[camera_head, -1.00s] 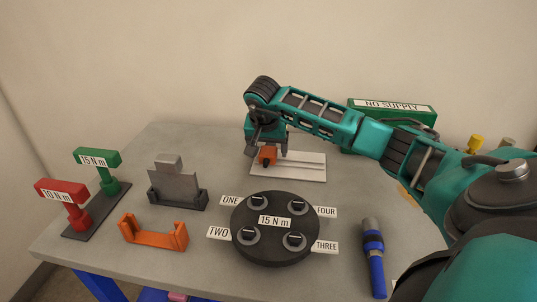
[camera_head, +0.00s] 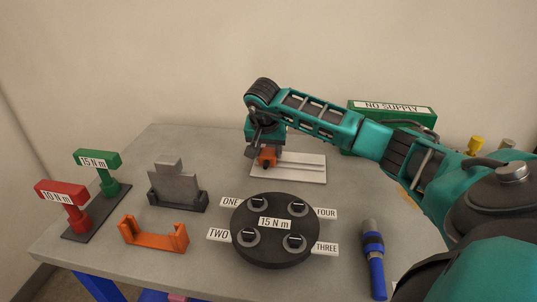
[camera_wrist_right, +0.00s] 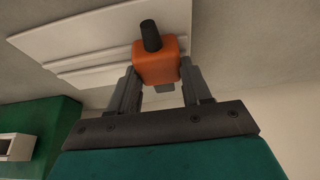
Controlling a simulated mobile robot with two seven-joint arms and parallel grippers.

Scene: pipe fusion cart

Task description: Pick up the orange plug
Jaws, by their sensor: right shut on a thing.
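The orange plug (camera_head: 267,157) is a small orange block with a black stub, at the white plate (camera_head: 310,173) toward the back of the table. It also shows in the right wrist view (camera_wrist_right: 157,62), between the fingers. My right gripper (camera_head: 265,151) points down and is shut on the plug; in the right wrist view its grey fingers (camera_wrist_right: 160,82) touch the plug's sides. I cannot tell whether the plug still touches the plate. My left gripper is not in view.
A black disc (camera_head: 297,250) with several fasteners stands in front. Left of it are an orange bracket (camera_head: 153,238), a grey stand (camera_head: 177,199), and red (camera_head: 64,194) and green (camera_head: 98,161) torque tools. A blue tool (camera_head: 374,265) lies right; a green NO SUPPLY box (camera_head: 391,107) stands behind my arm.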

